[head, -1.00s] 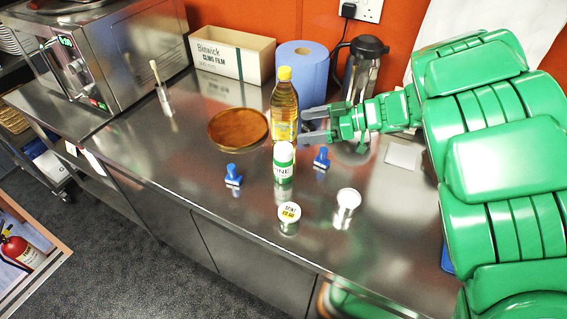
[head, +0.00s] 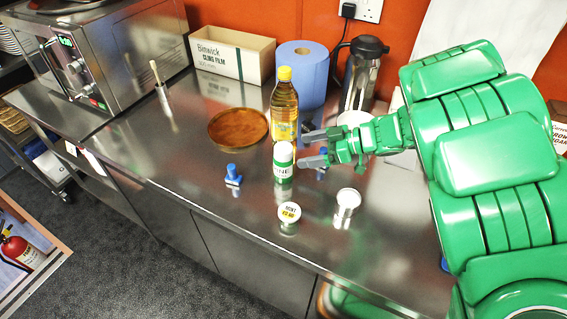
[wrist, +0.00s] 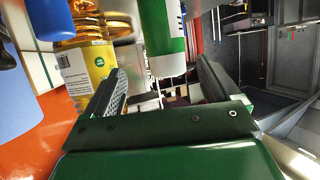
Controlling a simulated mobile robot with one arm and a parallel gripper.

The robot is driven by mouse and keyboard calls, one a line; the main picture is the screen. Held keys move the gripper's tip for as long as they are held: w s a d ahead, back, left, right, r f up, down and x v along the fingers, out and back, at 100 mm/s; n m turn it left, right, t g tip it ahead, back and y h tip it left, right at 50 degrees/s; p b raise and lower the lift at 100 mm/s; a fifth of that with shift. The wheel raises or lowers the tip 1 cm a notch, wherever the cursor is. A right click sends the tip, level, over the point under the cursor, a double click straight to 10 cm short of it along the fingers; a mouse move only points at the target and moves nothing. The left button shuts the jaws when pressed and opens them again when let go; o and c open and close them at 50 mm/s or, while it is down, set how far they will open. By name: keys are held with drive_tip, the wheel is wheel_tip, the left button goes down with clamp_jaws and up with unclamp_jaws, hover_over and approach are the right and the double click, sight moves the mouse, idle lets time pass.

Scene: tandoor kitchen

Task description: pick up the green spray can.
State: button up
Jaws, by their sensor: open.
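The green spray can (head: 283,168), white and green with a white top, stands upright on the steel counter (head: 200,170). My gripper (head: 302,149) is open and empty just right of the can, its two fingers pointing left towards it. In the wrist view the can (wrist: 162,38) shows ahead of the gap between the fingers (wrist: 157,78). It looks close to the fingertips; I cannot tell whether it touches them.
A yellow-capped oil bottle (head: 284,108) stands close behind the can. A blue-handled stamp (head: 233,177) is to its left; another is mostly hidden by my gripper. Two small tins, one labelled (head: 289,213) and one pale-topped (head: 347,203), stand in front. A brown round dish (head: 238,127) lies behind left.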

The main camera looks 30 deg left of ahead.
sight(283, 163)
wheel_tip(283, 163, down, 3)
drive_tip(key=shift+r, duration=0.2)
drive_tip(key=shift+x, duration=1.3)
drive_tip(key=shift+s+a+f, duration=0.4)
drive_tip(key=shift+s+a, duration=0.1)
drive_tip(key=shift+a, duration=0.1)
drive_tip(key=shift+s+a+f, duration=0.4)
drive_tip(key=shift+s+a, duration=0.05)
drive_tip(key=shift+a, duration=0.15)
drive_tip(key=shift+x, duration=1)
drive_tip(key=shift+c, duration=0.2)
drive_tip(key=shift+w, duration=0.1)
drive_tip(key=c, duration=1.2)
drive_tip(key=shift+o, duration=0.2)
drive_tip(key=shift+r, duration=0.2)
